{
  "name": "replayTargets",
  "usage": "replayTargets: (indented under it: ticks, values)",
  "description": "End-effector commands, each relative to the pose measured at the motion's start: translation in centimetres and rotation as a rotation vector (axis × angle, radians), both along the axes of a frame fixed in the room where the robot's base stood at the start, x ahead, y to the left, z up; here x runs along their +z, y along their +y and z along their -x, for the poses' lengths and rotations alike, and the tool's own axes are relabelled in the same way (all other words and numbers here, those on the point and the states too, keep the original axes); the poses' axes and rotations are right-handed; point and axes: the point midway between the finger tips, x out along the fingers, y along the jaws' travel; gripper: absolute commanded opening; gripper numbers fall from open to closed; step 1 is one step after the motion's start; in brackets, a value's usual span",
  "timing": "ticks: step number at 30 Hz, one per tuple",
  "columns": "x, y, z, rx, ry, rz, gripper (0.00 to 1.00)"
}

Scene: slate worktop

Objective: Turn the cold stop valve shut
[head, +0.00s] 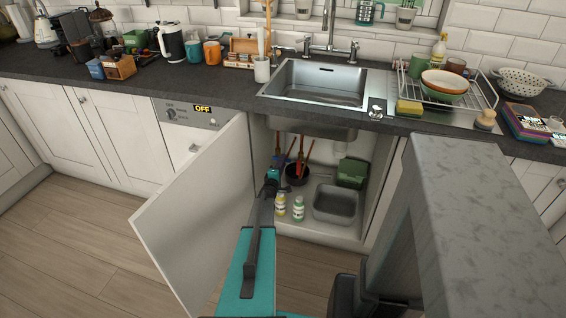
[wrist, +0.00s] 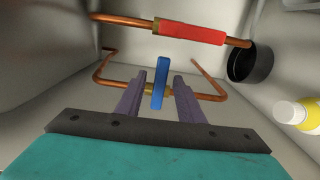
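The cold stop valve (wrist: 158,85) has a blue handle that stands across its copper pipe in the wrist view. My gripper (wrist: 160,77) is open, with one finger on each side of the blue handle. A gap shows on both sides, smaller on the left, and I see no clear contact. A second valve with a red handle (wrist: 192,33) lies along its own copper pipe above, in the wrist view. In the head view my gripper (head: 271,180) reaches into the open cupboard under the sink; the blue handle cannot be made out there.
The open cupboard door (head: 200,215) stands to the left of my arm. A dark pot (head: 297,178), two bottles (head: 298,208), a grey basin (head: 335,204) and a green box (head: 352,172) are inside. The dark pot also shows in the wrist view (wrist: 250,64), with a yellow-labelled bottle (wrist: 297,113).

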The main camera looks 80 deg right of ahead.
Motion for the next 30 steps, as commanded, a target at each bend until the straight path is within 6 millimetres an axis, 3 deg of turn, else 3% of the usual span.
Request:
replayTargets:
  ticks: [21,30]
  values:
    - [0.0,7.8,-0.7,0.002,0.002,-0.002,0.34]
    - [0.0,10.3,-0.9,0.001,0.002,-0.002,0.34]
